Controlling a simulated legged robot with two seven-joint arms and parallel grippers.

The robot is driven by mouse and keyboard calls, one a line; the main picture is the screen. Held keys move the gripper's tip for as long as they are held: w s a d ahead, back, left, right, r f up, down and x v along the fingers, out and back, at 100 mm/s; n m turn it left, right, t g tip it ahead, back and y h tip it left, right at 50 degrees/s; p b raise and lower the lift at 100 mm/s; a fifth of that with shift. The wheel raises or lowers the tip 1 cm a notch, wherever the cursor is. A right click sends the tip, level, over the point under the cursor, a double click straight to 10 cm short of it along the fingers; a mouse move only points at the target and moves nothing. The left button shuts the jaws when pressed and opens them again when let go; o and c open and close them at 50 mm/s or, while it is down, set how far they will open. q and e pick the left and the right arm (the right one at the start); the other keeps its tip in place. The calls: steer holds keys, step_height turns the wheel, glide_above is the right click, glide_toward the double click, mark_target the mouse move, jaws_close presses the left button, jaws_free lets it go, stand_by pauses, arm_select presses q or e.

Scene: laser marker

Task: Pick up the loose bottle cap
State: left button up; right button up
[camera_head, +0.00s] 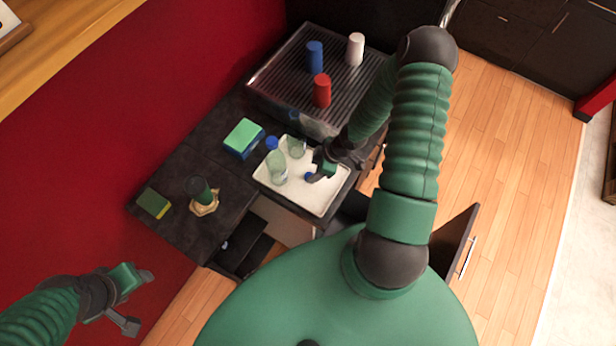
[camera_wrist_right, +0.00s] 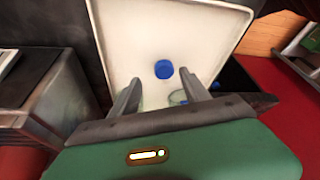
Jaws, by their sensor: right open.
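The loose blue bottle cap (camera_head: 309,177) lies on the white tray (camera_head: 319,203), beside my right gripper (camera_head: 319,174). In the right wrist view the cap (camera_wrist_right: 164,69) lies on the bare tray (camera_wrist_right: 120,30), ahead of and between the two spread fingers of my right gripper (camera_wrist_right: 163,85), with nothing held. A clear bottle (camera_head: 278,168) is on the tray, with a second blue cap (camera_head: 272,143) at its upper end. Another clear glass container (camera_head: 297,148) is behind it. My left gripper (camera_head: 138,299) has its fingers apart, away from the counter at the lower left.
A ribbed rack (camera_head: 290,75) behind the tray holds a blue cup (camera_head: 315,57), a red cup (camera_head: 322,91) and a white cup (camera_head: 355,49). A green-topped blue box (camera_head: 243,138), a green sponge (camera_head: 154,203) and a dark-green-handled tool (camera_head: 203,196) are left of the tray.

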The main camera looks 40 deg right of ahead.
steer(key=shift+w+a+f, duration=0.2)
steer(key=shift+a+f, duration=0.3)
steer(key=shift+f, duration=0.2)
steer(key=shift+s+a+f, duration=0.15)
steer(key=shift+a+f, duration=0.1)
steer(key=shift+f, duration=0.2)
steer(key=shift+d, duration=0.1)
steer(key=shift+d+f, duration=0.2)
steer(key=shift+d, duration=0.05)
steer(key=c, duration=0.7)
steer(key=shift+a, duration=0.1)
jaws_close()
steer(key=shift+a+r, duration=0.1)
